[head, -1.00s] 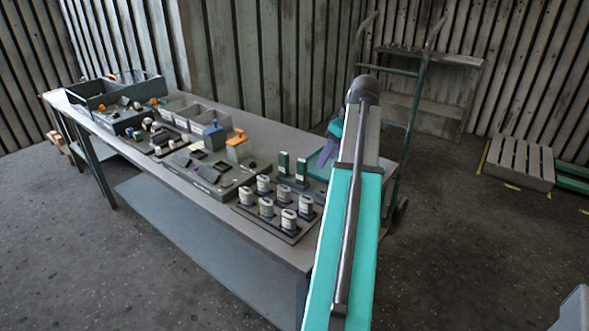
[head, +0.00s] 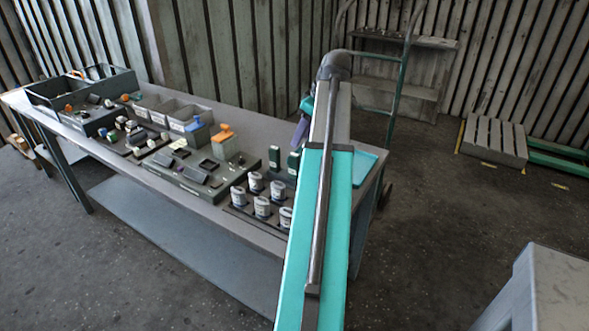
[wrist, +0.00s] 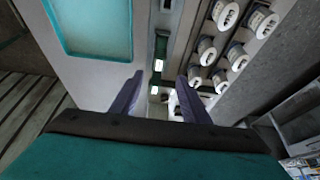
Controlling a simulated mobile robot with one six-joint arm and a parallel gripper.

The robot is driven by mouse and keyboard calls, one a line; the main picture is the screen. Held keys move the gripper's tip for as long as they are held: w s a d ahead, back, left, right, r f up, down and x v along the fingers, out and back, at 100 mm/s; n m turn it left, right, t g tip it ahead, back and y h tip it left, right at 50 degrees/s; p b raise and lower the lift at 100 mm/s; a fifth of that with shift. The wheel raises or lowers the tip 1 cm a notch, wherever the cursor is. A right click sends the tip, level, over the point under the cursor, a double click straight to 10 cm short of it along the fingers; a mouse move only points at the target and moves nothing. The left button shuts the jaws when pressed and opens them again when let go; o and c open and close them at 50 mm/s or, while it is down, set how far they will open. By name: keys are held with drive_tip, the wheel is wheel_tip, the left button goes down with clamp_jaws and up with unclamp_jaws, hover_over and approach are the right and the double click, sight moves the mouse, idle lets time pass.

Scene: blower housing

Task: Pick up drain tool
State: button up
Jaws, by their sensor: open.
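My gripper (wrist: 160,95) shows two purple fingers spread apart with nothing held between them in the wrist view. In the head view one purple finger (head: 301,132) shows beside my teal arm, above the right end of the workbench; the rest is hidden. I cannot tell for sure which object is the drain tool. An orange-handled piece (head: 224,133) stands on a beige block, and a blue-topped piece (head: 194,123) stands left of it. Two dark green upright pieces (head: 275,157) stand near the gripper; in the wrist view green pieces (wrist: 160,50) show beyond the fingers.
The grey workbench (head: 255,122) holds bins (head: 190,112), a rack of white canisters (head: 262,207) and a teal tray (head: 367,168). A green hand truck (head: 397,95) stands behind it. A pallet (head: 495,142) and a grey block (head: 550,290) are at right. Floor between is open.

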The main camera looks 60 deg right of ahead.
sight(294, 154)
drive_tip(key=shift+f, duration=0.15)
drive_tip(key=shift+p+x, duration=0.7)
drive_tip(key=shift+x, duration=3.45)
drive_tip(key=shift+s+d, duration=0.1)
drive_tip(key=shift+f, duration=0.1)
drive_tip(key=shift+p+x, duration=0.9)
drive_tip(key=shift+x, duration=1.65)
drive_tip(key=shift+s+f, duration=0.1)
drive_tip(key=shift+s, duration=0.05)
drive_tip(key=c, duration=1)
drive_tip(key=shift+o, duration=0.2)
